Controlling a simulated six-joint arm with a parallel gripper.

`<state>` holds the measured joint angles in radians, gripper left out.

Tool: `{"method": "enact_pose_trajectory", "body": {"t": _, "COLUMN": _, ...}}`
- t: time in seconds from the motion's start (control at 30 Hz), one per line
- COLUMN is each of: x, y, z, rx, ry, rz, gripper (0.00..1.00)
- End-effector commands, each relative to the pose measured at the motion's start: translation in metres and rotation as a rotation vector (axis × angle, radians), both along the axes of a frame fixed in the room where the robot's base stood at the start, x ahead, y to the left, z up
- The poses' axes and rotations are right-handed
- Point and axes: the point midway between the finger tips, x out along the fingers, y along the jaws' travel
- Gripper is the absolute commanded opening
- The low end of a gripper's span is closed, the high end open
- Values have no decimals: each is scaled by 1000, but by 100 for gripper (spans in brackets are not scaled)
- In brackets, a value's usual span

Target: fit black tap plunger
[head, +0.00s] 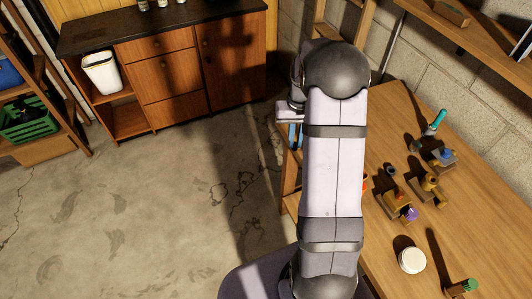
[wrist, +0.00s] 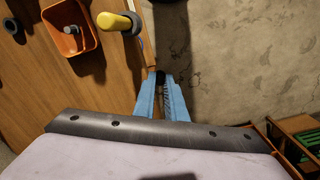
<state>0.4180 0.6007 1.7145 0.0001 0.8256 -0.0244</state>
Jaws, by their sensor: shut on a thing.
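My gripper (wrist: 161,88) shows two blue fingers in the wrist view, closed on a small dark piece (wrist: 160,77) that looks like the black tap plunger. Most of that piece is hidden between the fingertips. In the head view my gripper (head: 295,136) is partly hidden behind my arm, at the left edge of the workbench. Several brass-coloured tap parts stand on the bench, among them one with a purple end (head: 411,214) and one with a blue top (head: 443,157). A small dark part (head: 390,169) stands near them. I cannot tell which tap takes the plunger.
The workbench (head: 480,210) also holds a white round tub (head: 411,260), a teal-handled tool (head: 437,120) and a green-topped item (head: 467,286). In the wrist view an orange bin (wrist: 68,28) with a grey part and a yellow handle (wrist: 113,22) are near the fingers. Concrete floor lies left.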

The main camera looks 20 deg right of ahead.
Motion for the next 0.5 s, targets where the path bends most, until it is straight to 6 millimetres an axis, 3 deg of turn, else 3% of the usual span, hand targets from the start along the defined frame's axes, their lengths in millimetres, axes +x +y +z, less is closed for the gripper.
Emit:
{"method": "enact_pose_trajectory", "body": {"t": 0.03, "x": -3, "y": -26, "z": 4, "rx": 0, "ry": 0, "rz": -52, "gripper": 0}}
{"method": "enact_pose_trajectory", "body": {"t": 0.27, "x": -28, "y": -124, "z": 13, "rx": 0, "ry": 0, "rz": -245, "gripper": 0}}
{"method": "enact_pose_trajectory", "body": {"t": 0.5, "x": -80, "y": -218, "z": 21, "rx": 1, "ry": 1, "rz": -439, "gripper": 0}}
